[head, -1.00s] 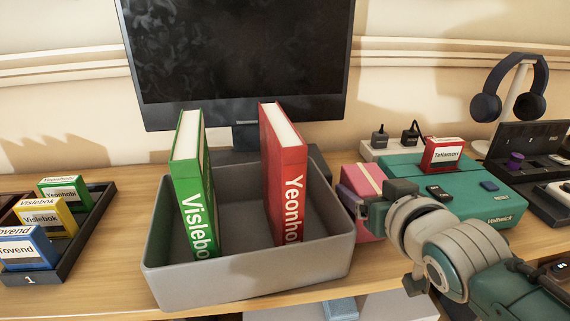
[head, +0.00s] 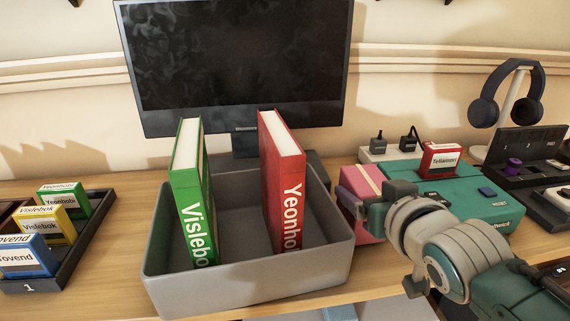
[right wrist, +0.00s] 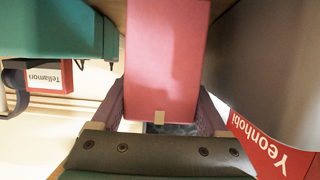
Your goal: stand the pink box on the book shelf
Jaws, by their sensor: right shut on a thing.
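The pink box (head: 357,183) with a pale stripe stands on the desk right of the grey bin, partly hidden behind my right gripper. My right gripper (head: 365,213) is shut on it at its near side. In the right wrist view, the box's plain pink face (right wrist: 166,60) fills the middle, between the two fingers (right wrist: 160,115). I cannot tell whether the box still touches the desk. My left gripper is not in view. No book shelf can be made out clearly; only small dark pieces (head: 441,2) show at the top edge.
The grey bin (head: 250,283) holds a green book (head: 190,195) and a red book (head: 283,190). A teal case (head: 495,210) with a small red box (head: 440,160) is close on the right. The monitor (head: 235,65) stands behind; headphones (head: 508,90) are far right.

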